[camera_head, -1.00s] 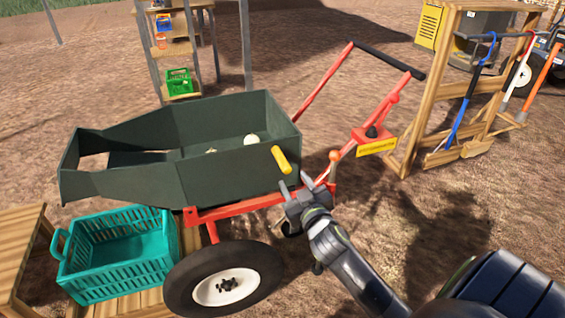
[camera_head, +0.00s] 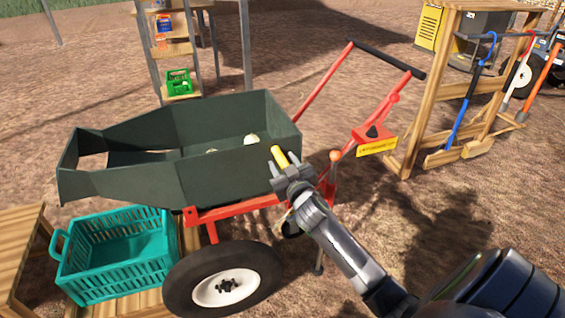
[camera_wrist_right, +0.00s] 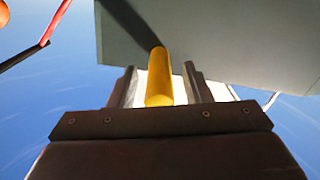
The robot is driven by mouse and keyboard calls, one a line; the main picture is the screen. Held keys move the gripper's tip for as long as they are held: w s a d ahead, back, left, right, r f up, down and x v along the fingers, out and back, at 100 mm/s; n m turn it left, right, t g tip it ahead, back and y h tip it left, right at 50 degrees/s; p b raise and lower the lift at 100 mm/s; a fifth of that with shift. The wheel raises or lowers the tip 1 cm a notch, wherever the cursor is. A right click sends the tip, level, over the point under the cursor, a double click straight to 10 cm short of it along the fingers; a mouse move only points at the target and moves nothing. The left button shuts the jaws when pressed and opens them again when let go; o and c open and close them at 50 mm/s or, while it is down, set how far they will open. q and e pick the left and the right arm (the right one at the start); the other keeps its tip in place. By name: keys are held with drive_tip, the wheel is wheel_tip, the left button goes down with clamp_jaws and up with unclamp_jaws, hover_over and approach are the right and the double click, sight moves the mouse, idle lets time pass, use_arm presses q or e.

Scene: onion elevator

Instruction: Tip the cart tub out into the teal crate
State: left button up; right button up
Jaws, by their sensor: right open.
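The cart's dark green tub (camera_head: 235,155) rests level on its red frame (camera_head: 232,208), with a few pale round onions (camera_head: 251,139) at its rear end. A yellow handle (camera_head: 280,156) sticks out from the tub's near side. My right gripper (camera_head: 290,172) is open at this handle. In the right wrist view the yellow handle (camera_wrist_right: 159,85) lies between the two open fingers, with the grey tub wall behind. The teal crate (camera_head: 120,252) stands below the tub's narrow front end, and no onions show in it. My left gripper is out of view.
A black wheel (camera_head: 225,285) stands beside the crate. A wooden tool rack (camera_head: 455,90) stands right, and a shelf tower (camera_head: 175,50) stands behind. Open dirt lies between.

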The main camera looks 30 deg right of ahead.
drive_tip(key=shift+w+d, duration=0.1)
drive_tip(key=shift+w, duration=0.35)
clamp_jaws()
